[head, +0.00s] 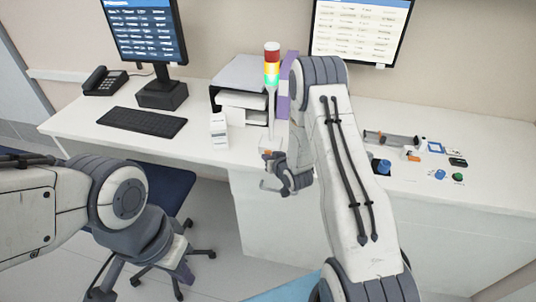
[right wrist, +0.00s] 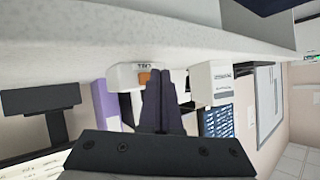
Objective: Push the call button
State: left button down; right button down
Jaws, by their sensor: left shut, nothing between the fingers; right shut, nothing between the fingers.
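The call button (right wrist: 144,78) is an orange cap on a small white box (right wrist: 124,75) with a dark label. In the head view the button shows as a small orange spot (head: 267,152) near the desk's front edge, below the signal light. My right gripper (right wrist: 160,76) is shut and empty, its fingertips close beside the button and overlapping its edge in the right wrist view. I cannot tell if they touch. In the head view the right gripper (head: 272,158) is small and partly merged with the button. My left gripper (head: 181,271) is low at left, away from the desk.
A red, yellow and green signal light (head: 271,75) stands behind the button, beside a paper tray (head: 241,83). A white carton (head: 219,130) stands left of the button. Small parts lie at right. A chair stands below.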

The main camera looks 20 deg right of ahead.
jog(key=shift+s, duration=0.1)
jog(key=s+a, duration=0.1)
jog(key=s, duration=0.1)
jog(key=s+a, duration=0.2)
jog(key=shift+s+a, duration=0.15)
jog(key=shift+s, duration=0.25)
dwell(0.3)
jog(key=s+a+r+n+g+y, duration=0.1)
jog(key=s+a+r+n+g, duration=0.15)
jog(key=s+a+r, duration=0.35)
jog(key=s+a+r+n+g, duration=0.2)
jog(key=s+a+r+g, duration=0.15)
jog(key=a, duration=0.55)
jog(key=s+r+n+g, duration=0.2)
jog(key=s+r, duration=0.3)
jog(key=s, duration=0.7)
jog(key=s+a+r+n+g, duration=0.1)
jog(key=s+r+g, duration=0.3)
jog(key=s, duration=0.8)
jog(key=shift+s+a+r+n+h, duration=0.25)
jog(key=shift+r+n+h, duration=0.15)
jog(key=shift+n, duration=0.45)
